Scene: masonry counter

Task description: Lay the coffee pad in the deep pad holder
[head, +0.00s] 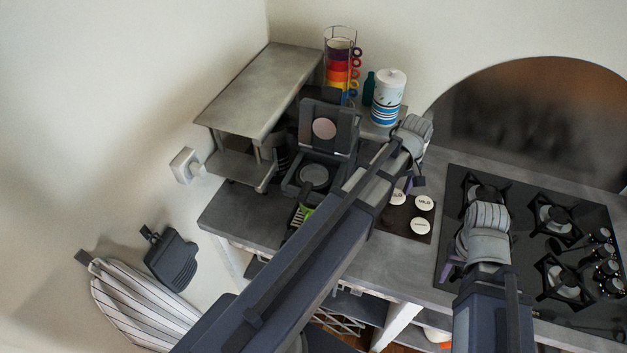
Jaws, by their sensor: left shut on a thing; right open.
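White round coffee pads with dark lettering lie on a dark tray (408,230). One coffee pad (398,198) is at my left gripper (412,185), partly hidden behind my arm; the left gripper is shut on it, though the grip itself is hard to see. Another pad (424,202) lies just right of it and a third (420,226) in front. An open dark coffee machine (313,176) stands left, lid raised, with a round grey holder inside; I cannot tell its depth. My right gripper (455,266) is open and empty at the hob's left front edge.
A metal shelf (262,85) stands at the back left. Behind the machine are a rack of coloured cups (340,65), a white-blue canister (389,97) and a teal bottle (369,88). The gas hob (530,240) is right. A green-and-black object (303,214) sits before the machine.

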